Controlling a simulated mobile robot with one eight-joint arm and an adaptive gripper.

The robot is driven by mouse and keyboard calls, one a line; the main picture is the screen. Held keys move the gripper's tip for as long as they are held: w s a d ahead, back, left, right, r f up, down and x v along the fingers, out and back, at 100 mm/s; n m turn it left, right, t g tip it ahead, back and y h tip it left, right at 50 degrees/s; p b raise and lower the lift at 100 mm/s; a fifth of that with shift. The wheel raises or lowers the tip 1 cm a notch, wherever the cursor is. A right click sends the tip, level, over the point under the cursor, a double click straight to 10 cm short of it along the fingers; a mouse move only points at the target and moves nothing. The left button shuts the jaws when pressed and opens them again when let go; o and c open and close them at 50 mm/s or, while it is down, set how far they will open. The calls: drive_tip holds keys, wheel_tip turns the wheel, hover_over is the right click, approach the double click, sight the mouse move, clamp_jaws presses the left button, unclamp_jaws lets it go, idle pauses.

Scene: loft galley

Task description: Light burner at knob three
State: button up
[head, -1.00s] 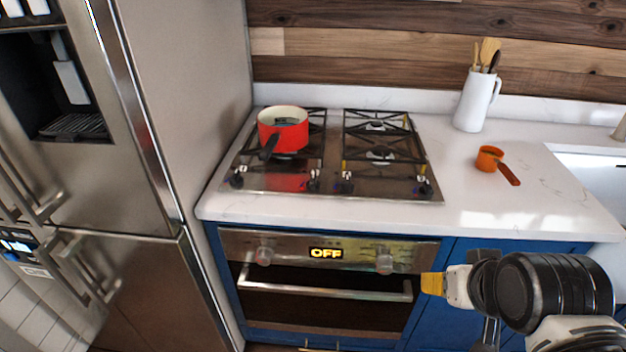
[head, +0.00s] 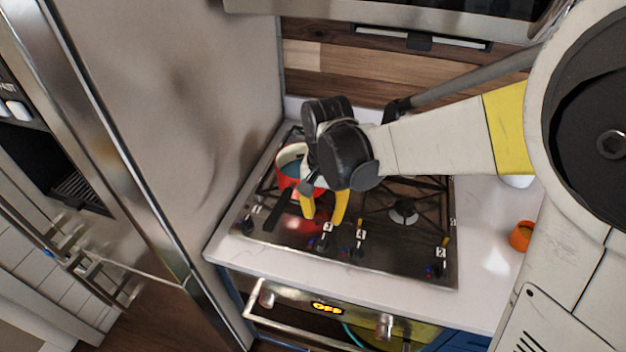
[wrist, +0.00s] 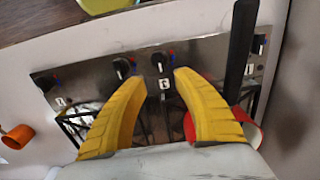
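The steel cooktop (head: 390,262) has a row of dark knobs along its front edge, with small white number labels. The two middle knobs, a left one (head: 322,243) and a right one (head: 357,251), sit close together. In the wrist view, one middle knob (wrist: 159,62) and a label (wrist: 164,84) show between the spread fingertips (wrist: 156,80); another knob (wrist: 122,67) is beside the left fingertip. Touch is not visible.
A red pot (head: 287,170) stands on the back left burner, its black handle (head: 279,212) reaching forward beside my gripper. The fridge (head: 190,130) is at left. An orange cup (head: 522,236) sits on the right counter. The oven display (head: 327,308) reads OFF.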

sight(322, 240)
wheel_tip(322, 240, down, 11)
drive_tip(key=b, duration=0.3)
drive_tip(key=shift+s+r, duration=0.15)
drive_tip(key=shift+r, duration=0.05)
clamp_jaws()
